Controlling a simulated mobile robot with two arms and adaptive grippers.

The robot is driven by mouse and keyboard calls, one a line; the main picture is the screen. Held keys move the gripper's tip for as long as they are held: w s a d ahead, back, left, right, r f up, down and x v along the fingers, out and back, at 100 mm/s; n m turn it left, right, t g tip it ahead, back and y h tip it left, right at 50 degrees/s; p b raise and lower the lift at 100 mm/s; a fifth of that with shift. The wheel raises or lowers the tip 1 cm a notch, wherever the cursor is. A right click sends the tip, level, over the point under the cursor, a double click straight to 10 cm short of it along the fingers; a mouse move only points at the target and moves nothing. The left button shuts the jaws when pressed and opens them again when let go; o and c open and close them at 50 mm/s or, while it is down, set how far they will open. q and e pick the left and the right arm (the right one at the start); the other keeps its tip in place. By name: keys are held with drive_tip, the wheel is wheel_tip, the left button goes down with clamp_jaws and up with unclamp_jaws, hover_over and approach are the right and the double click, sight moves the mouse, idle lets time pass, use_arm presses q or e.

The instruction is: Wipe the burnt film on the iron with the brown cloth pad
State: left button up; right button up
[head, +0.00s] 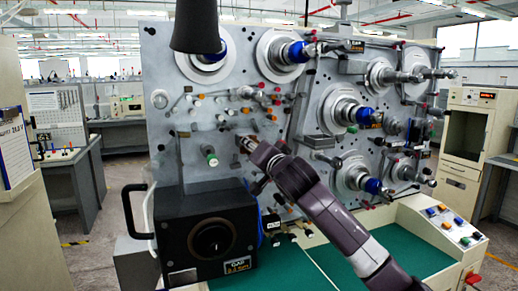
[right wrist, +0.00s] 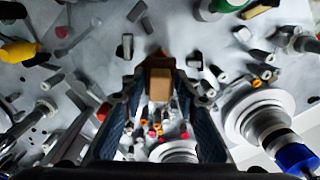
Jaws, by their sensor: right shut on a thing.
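My right gripper (head: 250,148) is at the middle of the upright machine panel, its arm reaching up from the lower right. In the right wrist view my right gripper (right wrist: 158,100) is shut on the brown cloth pad (right wrist: 159,84), a small block between the dark fingers. The pad's far end points toward the grey panel face. A small dark reddish spot shows just beyond the pad, but I cannot tell whether it is the iron or its burnt film. I cannot tell whether the pad touches anything. My left gripper is not in view.
The metal panel (head: 220,110) carries several rollers and spindles, including a blue-tipped spindle (head: 365,115) right of my gripper. A green-capped knob (head: 210,157) stands close on the left. A black box (head: 207,235) with a round opening sits below. The green table top (head: 300,265) has bare room.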

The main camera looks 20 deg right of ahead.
drive_tip(key=shift+a, duration=0.9)
drive_tip(key=shift+s, duration=0.1)
drive_tip(key=shift+s+a+f+b, duration=0.1)
drive_tip(key=shift+s+f+b, duration=0.1)
drive_tip(key=shift+s+b, duration=0.2)
drive_tip(key=shift+s+d+r+b, duration=0.1)
drive_tip(key=shift+s+b, duration=0.1)
drive_tip(key=shift+s, duration=1)
drive_tip(key=shift+s+d+r+b, duration=0.1)
drive_tip(key=shift+s+b, duration=0.05)
drive_tip(key=shift+s, duration=1)
drive_tip(key=shift+s, duration=0.1)
drive_tip(key=s, duration=0.3)
drive_tip(key=shift+d, duration=0.1)
drive_tip(key=shift+w, duration=0.15)
drive_tip(key=w+p, duration=0.1)
drive_tip(key=w, duration=0.5)
drive_tip(key=shift+w+a+p, duration=0.2)
drive_tip(key=shift+w+p, duration=0.1)
drive_tip(key=shift+p, duration=0.05)
